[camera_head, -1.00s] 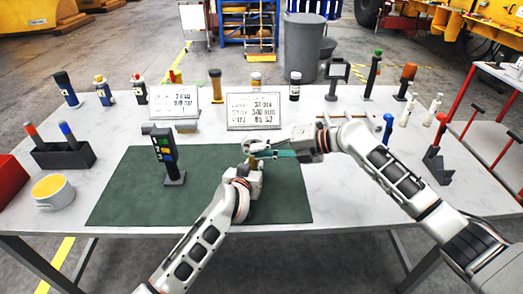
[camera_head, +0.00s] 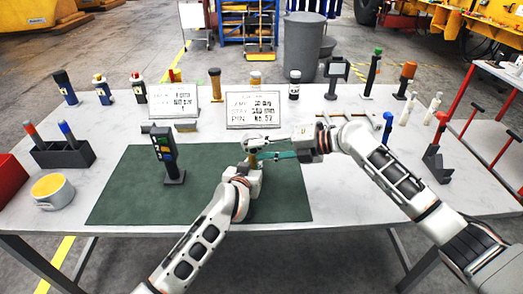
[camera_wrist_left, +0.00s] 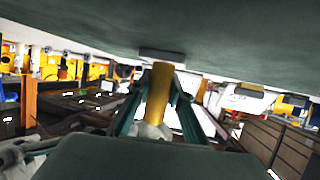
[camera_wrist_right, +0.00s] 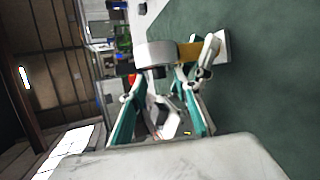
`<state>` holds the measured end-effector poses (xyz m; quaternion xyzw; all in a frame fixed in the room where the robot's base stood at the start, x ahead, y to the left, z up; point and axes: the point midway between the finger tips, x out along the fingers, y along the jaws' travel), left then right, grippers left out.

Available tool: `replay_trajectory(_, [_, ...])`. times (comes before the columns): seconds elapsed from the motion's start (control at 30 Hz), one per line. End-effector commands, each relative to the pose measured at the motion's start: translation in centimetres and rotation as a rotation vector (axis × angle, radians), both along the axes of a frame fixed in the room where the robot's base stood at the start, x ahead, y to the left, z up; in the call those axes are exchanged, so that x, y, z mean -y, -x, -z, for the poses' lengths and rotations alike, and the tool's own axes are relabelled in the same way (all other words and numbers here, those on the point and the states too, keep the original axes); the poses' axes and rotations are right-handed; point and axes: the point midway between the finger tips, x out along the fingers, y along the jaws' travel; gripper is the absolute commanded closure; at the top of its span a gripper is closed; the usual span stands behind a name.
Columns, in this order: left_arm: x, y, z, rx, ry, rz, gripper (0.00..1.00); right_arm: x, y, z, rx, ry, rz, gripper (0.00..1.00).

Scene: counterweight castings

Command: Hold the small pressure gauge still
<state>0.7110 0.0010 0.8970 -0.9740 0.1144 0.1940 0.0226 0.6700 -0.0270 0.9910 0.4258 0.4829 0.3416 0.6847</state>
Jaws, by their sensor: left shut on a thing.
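The small pressure gauge stands on the green mat (camera_head: 120,195). Its brass stem (camera_wrist_left: 159,92) shows between my left fingers in the left wrist view, with a dark foot beyond it. Its pale round head (camera_wrist_right: 155,54) shows in the right wrist view. My left gripper (camera_head: 254,168) is shut on the stem, low over the mat. My right gripper (camera_wrist_right: 160,76) is open, with its fingertips close to the gauge head. I cannot tell if they touch it. In the head view the two grippers hide most of the gauge.
A dark handheld device (camera_head: 165,155) stands upright on the mat at left. A white sign (camera_head: 253,110) stands behind my grippers. A mug (camera_head: 53,192) and a dark holder (camera_head: 65,155) are at the left. Several tools line the back. The mat's front left is clear.

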Motion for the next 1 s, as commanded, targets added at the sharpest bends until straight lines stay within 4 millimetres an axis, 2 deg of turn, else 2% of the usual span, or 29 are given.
replay_trajectory(0.17, [0.0,0.0,0.0,0.0,0.0,0.0,1.0,1.8,0.5,-0.7,0.001,0.001,0.002,0.69])
replay_trajectory(0.4, [0.0,0.0,0.0,0.0,0.0,0.0,1.0,6.1,2.0,-2.4,0.001,0.002,0.002,0.69])
replay_trajectory(0.6, [0.0,0.0,0.0,0.0,0.0,0.0,1.0,9.0,3.1,-3.6,-0.001,0.002,0.001,0.69])
replay_trajectory(0.8, [0.0,0.0,0.0,0.0,0.0,0.0,1.0,10.3,3.6,-4.3,0.0,0.0,-0.001,0.69])
replay_trajectory(1.0, [0.0,0.0,0.0,0.001,0.0,0.0,1.0,10.4,3.6,-4.4,0.0,0.0,-0.001,0.69])
